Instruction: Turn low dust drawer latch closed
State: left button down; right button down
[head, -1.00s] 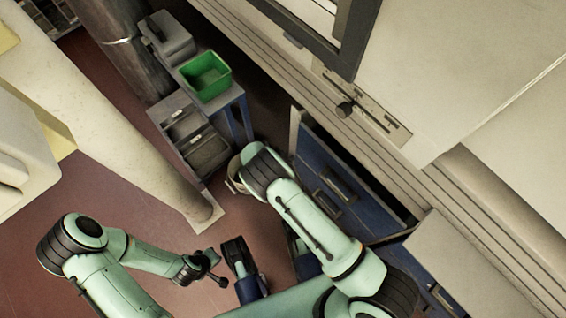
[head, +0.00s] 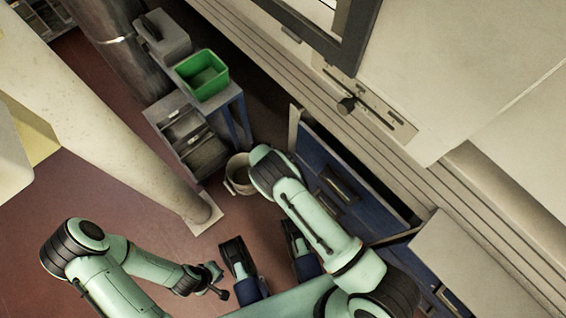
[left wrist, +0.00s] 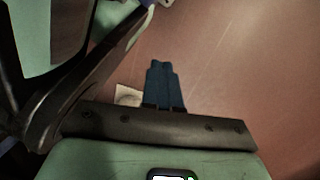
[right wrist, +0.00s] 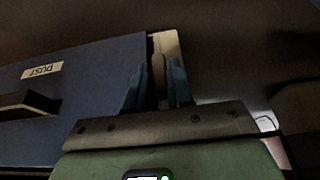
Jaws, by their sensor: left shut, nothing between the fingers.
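The blue dust drawer front (right wrist: 95,85) fills the left of the right wrist view. Its label (right wrist: 42,70) reads "DUST" upside down, with a dark handle (right wrist: 30,105) below it. A pale latch (right wrist: 158,72) stands at the drawer's edge. My right gripper (right wrist: 158,88) has its fingers apart, one on each side of the latch; I cannot tell whether both touch it. In the head view my right arm's links hide that gripper. My left gripper (left wrist: 165,75) is shut and empty, over bare floor; it also shows in the head view (head: 216,280).
A blue cabinet (head: 375,212) lines the right side under pale machine panels. A bucket (head: 239,172), a green bin (head: 203,75) on a small stand and a grey drawer unit (head: 180,130) stand farther back. A pale post (head: 150,150) rises at left. Red floor is clear around my left arm.

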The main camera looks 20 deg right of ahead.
jog(key=shift+w+f+g+b, duration=0.1)
jog(key=shift+w+g+b, duration=0.05)
jog(key=shift+g+b, duration=0.45)
jog(key=shift+h, duration=0.3)
jog(key=shift+w+n+g+h, duration=0.15)
jog(key=shift+n+g+h, duration=0.25)
jog(key=shift+g, duration=0.6)
pick_arm(q)
jog(key=s, duration=0.1)
jog(key=s+f+g, duration=0.1)
jog(key=shift+s+a+f, duration=0.15)
jog(key=shift+s, duration=0.25)
pick_arm(e)
jog(key=shift+g, duration=0.3)
jog(key=c, duration=1.1)
grip_release()
jog(key=shift+a, duration=0.1)
pick_arm(q)
jog(key=w, duration=0.1)
jog(key=w+r+p, duration=0.1)
jog(key=shift+w+r+t, duration=0.1)
jog(key=shift+w+t, duration=0.2)
jog(key=shift+t, duration=0.1)
pick_arm(e)
jog(key=v, duration=1.3)
jog(key=shift+a+r, duration=0.1)
jog(key=shift+r, duration=0.15)
